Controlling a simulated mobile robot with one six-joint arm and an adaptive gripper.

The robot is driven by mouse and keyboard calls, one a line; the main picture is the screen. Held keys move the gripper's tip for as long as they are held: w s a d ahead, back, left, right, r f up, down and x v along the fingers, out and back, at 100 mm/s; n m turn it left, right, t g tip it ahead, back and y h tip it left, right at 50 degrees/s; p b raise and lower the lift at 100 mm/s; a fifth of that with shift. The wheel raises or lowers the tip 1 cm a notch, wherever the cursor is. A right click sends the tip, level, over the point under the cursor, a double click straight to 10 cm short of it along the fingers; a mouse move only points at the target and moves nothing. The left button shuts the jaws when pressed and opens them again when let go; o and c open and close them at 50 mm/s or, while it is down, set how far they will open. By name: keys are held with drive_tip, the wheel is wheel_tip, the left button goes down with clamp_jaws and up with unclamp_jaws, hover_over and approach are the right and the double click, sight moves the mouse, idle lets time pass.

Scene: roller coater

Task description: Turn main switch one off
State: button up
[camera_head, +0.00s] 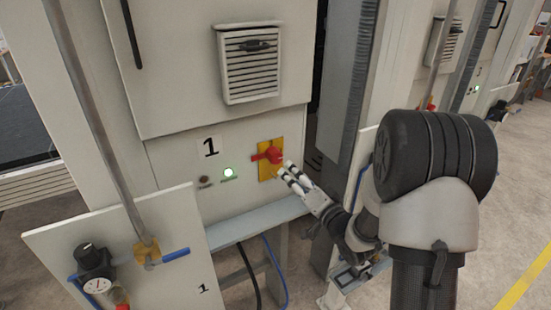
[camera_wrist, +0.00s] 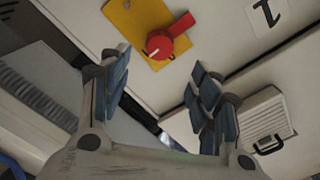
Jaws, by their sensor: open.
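The main switch, a red rotary handle (camera_head: 272,156) on a yellow plate (camera_head: 264,172), is on the grey cabinet panel to the right of the label "1" (camera_head: 210,147). In the head view its handle looks roughly horizontal. The wrist view also shows the red handle (camera_wrist: 166,41), the yellow plate (camera_wrist: 132,20) and the label (camera_wrist: 268,17). My gripper (camera_head: 291,173) is just to the right of and slightly below the switch. In the wrist view my gripper (camera_wrist: 160,75) is open, its fingers apart with nothing between them, and the switch is beyond the fingertips. Contact is not visible.
A vent (camera_head: 251,65) is above. A grey ledge (camera_head: 255,222) runs below. A pressure regulator (camera_head: 92,268) and a blue-handled valve (camera_head: 160,253) are at lower left.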

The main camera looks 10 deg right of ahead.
sight(277, 159)
drive_tip(key=b+x, duration=0.1)
drive_tip(key=x, duration=1)
drive_tip(key=shift+w+a, duration=0.15)
drive_tip(key=shift+w, duration=0.2)
drive_tip(key=c, duration=1)
drive_tip(key=shift+c, duration=0.2)
